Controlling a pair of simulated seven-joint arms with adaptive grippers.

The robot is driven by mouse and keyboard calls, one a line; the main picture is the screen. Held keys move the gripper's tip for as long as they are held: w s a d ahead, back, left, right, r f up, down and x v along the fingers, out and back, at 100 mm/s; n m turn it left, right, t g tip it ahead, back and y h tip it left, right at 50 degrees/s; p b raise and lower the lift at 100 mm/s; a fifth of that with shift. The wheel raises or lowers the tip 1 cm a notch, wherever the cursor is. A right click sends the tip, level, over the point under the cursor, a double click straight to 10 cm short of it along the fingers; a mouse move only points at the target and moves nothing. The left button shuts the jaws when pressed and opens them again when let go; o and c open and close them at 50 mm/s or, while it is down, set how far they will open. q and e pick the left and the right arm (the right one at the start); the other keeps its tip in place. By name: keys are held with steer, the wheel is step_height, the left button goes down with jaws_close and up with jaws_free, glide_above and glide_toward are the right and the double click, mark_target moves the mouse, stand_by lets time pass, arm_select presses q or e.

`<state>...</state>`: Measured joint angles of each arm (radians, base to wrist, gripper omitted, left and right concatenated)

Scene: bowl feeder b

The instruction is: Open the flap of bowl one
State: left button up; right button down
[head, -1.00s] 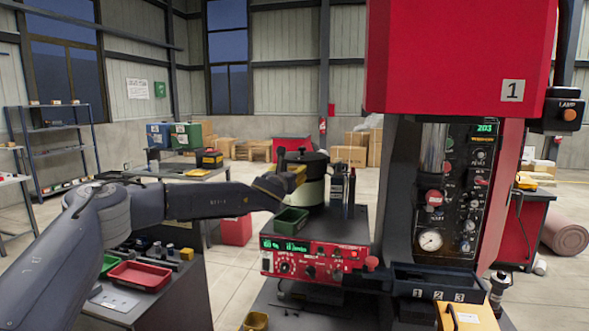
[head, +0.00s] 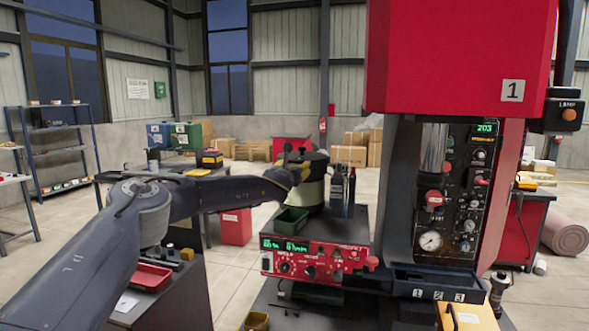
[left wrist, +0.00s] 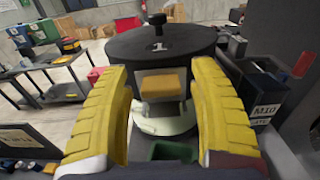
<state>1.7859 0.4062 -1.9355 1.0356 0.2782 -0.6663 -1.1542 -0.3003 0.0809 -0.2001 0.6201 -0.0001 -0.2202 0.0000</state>
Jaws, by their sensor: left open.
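Bowl one is the pale green round bowl (head: 314,190) on top of the red control unit (head: 312,262). In the left wrist view its dark lid (left wrist: 160,44) carries a "1" and a black knob. An orange-yellow flap (left wrist: 163,87) sits on the bowl's front, just below the lid's rim, and looks closed. My left gripper (head: 296,172) is at the bowl's front left in the head view. Its yellow fingers (left wrist: 158,85) are open, one on each side of the flap, with gaps between. I cannot tell whether the fingertips touch the bowl. My right gripper is not in view.
A small green tray (head: 291,221) lies below the bowl's front. Dark upright parts (head: 342,190) stand close to the bowl's right. The large red machine (head: 455,60) blocks the right side. A red tray (head: 150,276) lies on the left bench.

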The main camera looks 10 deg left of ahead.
arm_select(q)
steer(key=shift+c, duration=0.3)
steer(key=c, duration=1.3)
steer(key=shift+r, duration=0.1)
